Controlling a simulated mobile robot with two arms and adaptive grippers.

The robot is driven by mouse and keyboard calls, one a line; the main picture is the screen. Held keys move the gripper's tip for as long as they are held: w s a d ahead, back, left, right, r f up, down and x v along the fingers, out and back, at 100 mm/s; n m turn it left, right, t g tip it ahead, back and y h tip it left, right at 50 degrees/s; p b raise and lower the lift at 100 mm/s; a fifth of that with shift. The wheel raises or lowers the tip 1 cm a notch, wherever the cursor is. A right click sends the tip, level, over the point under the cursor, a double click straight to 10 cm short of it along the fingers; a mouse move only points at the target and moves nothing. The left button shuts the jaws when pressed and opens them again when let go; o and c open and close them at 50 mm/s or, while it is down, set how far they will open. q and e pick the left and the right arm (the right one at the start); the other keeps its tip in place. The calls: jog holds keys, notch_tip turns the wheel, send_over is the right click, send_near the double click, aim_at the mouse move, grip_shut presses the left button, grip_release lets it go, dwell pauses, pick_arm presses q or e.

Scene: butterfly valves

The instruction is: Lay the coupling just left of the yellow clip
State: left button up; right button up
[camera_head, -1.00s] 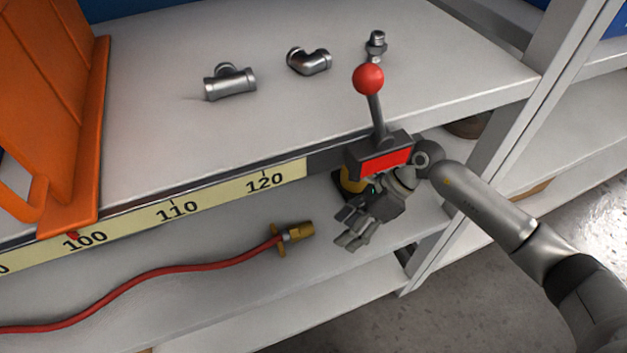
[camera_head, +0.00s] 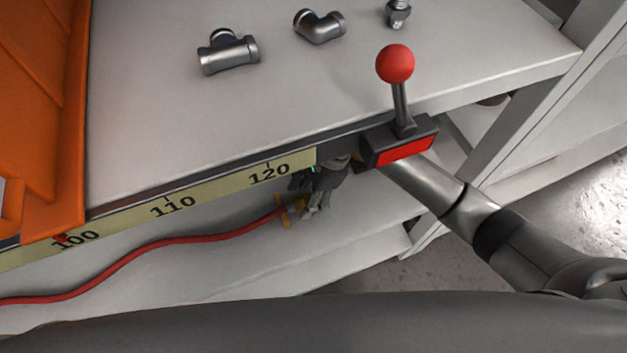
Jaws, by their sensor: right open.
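The brass coupling (camera_head: 284,214) sits at the end of a red hose (camera_head: 165,242) on the lower shelf, under the scale's 120 mark. My right gripper (camera_head: 308,208) reaches in below the upper shelf's edge and is open at the coupling's right end. Its fingers cover much of the coupling; I cannot tell whether they touch it. My left gripper is not in view.
A red-knobbed lever (camera_head: 396,66) on a black block with a red face (camera_head: 405,150) juts from the shelf edge above my right arm. Metal pipe fittings (camera_head: 228,52) lie on the upper shelf. An orange panel (camera_head: 55,120) stands left. A yellow scale (camera_head: 215,192) runs along the edge.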

aim_at(303, 199)
jog(key=shift+x, duration=0.85)
jog(key=shift+c, duration=0.3)
jog(key=c, duration=1.2)
jog(key=o, duration=0.5)
jog(key=c, duration=0.4)
jog(key=shift+r+p, duration=1.85)
jog(key=shift+r, duration=1.3)
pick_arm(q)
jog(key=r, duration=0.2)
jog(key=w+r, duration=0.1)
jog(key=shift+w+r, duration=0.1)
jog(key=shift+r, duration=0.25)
pick_arm(e)
jog(key=shift+a, duration=0.1)
